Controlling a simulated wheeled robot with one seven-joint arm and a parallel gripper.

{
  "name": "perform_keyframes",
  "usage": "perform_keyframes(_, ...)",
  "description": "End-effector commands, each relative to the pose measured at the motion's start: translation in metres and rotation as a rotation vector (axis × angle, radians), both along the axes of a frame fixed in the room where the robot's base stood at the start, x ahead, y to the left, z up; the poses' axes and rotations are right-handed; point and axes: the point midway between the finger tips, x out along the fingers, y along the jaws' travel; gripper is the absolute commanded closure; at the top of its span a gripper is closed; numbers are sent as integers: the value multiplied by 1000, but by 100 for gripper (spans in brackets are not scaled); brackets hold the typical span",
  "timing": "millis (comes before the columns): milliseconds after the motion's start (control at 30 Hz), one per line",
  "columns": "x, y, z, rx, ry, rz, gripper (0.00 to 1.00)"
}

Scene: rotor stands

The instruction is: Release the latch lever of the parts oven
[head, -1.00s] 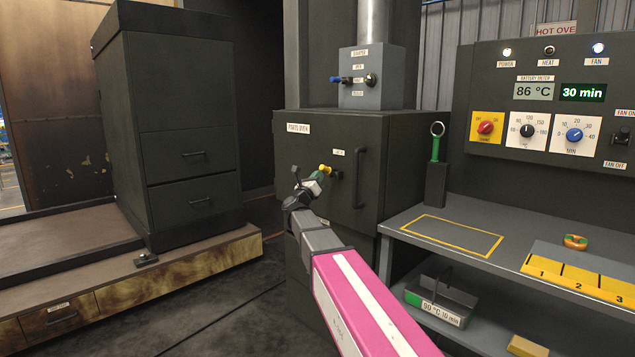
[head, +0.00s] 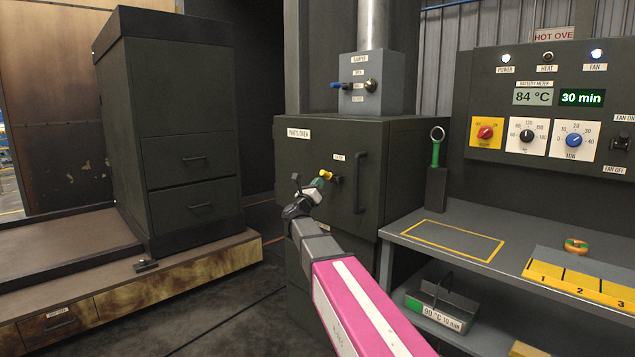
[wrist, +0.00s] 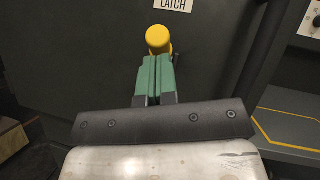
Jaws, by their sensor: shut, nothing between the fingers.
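The parts oven (head: 318,215) is a dark cabinet with a labelled door and a vertical bar handle (head: 359,182). Its latch lever (head: 325,174) has a yellow knob, left of the handle and below a small label. In the wrist view the yellow knob (wrist: 158,39) shows just beyond my fingertips, under the LATCH label (wrist: 173,4). My gripper (head: 316,184) is at the lever; its green-tipped fingers (wrist: 155,62) are closed together with nothing between them. The fingertips look very near the knob; I cannot tell whether they touch it.
A grey damper box (head: 371,82) with a blue-handled lever sits on top of the oven. To the right are a grey bench (head: 420,226), a control panel (head: 550,70) and a green-handled ring tool (head: 437,146). A dark drawer cabinet (head: 185,130) stands left. Floor between is clear.

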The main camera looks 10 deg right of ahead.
Motion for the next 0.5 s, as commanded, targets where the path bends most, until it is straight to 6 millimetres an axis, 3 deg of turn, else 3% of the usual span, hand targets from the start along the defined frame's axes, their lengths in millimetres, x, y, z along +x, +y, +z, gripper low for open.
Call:
perform_keyframes(133, -15, -3, -25, 1, 2, -1, 100)
perform_keyframes(500, -68, 46, -42, 0, 1, 2, 100)
